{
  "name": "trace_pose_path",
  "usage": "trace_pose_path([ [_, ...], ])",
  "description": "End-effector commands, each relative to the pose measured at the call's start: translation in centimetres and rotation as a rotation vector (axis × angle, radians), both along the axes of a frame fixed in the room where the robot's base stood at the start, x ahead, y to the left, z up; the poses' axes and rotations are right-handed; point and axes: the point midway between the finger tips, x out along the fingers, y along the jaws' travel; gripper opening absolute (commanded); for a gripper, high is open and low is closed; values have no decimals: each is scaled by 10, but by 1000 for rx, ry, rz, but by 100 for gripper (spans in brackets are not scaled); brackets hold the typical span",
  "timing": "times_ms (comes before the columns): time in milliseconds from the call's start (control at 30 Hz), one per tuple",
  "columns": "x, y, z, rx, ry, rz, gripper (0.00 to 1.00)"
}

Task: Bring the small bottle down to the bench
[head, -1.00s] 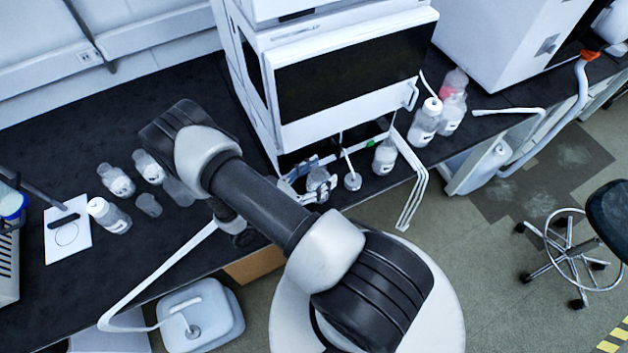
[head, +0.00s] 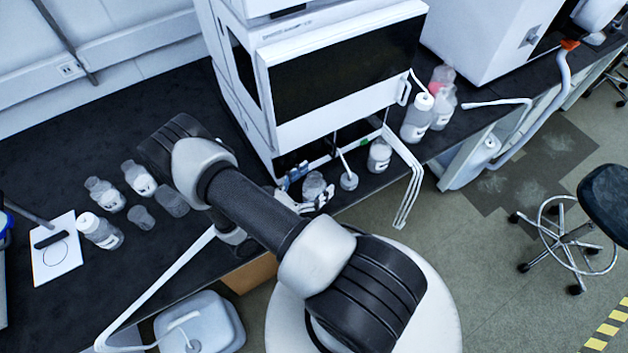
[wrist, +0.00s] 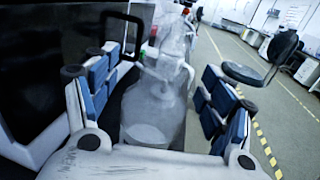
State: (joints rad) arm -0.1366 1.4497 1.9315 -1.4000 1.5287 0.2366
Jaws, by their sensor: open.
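A clear bottle (wrist: 155,105) with pale contents at its base stands upright between my gripper's fingers in the wrist view. In the head view, this bottle (head: 313,184) is at the foot of the white instrument stack, close to the bench's front edge. My gripper (wrist: 163,72) is open, with a blue-padded finger on each side of the bottle and gaps showing beside it. In the head view, my gripper (head: 306,188) is partly hidden by my arm. What the bottle's base rests on is not clear.
The instrument stack (head: 340,80) rises directly behind. A small flask (head: 348,181) and a white-capped bottle (head: 379,155) stand to the right. Several bottles stand on the left bench near a white plate (head: 56,262). Bare black bench (head: 75,150) lies farther back.

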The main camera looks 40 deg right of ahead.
Motion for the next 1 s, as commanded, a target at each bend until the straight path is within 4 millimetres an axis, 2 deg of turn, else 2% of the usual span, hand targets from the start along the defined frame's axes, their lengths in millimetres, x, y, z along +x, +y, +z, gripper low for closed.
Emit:
trace_pose_path([
  [333,1,3,4,0,0,2,76],
  [467,3,25,4,0,-2,7,76],
  [800,5,96,3,1,-2,5,76],
  [1000,5,117,3,1,-2,1,76],
])
